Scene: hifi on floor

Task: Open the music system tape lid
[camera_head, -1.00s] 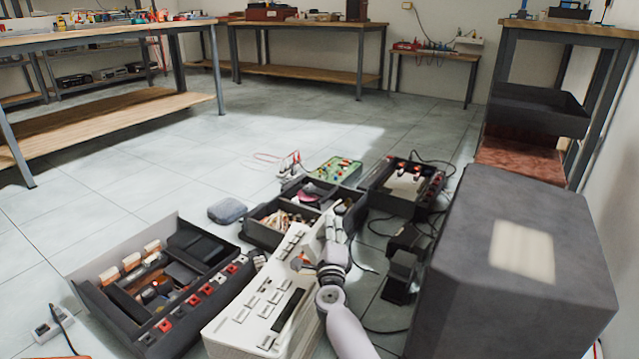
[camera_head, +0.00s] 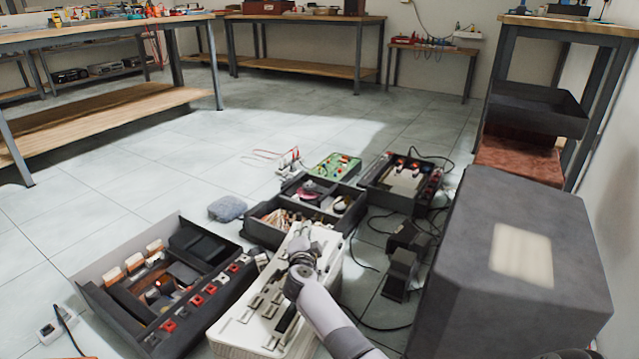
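A long cream-white device with rows of keys, which looks like the music system (camera_head: 238,333), lies on the floor at bottom centre. Its tape lid cannot be made out clearly; my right arm covers part of the top. My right gripper (camera_head: 299,238) is over the middle to far part of this device, with the arm coming in from the bottom right. The fingers are small and partly hidden by the wrist, so I cannot tell whether they are open or touch the device. My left gripper is not in view.
A dark open-topped unit with red and white keys (camera_head: 215,293) lies close on the left. A dark compartment box (camera_head: 262,238) and another unit (camera_head: 400,203) lie beyond. A large grey box (camera_head: 470,270) stands on the right, with cables between. Open floor lies at left.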

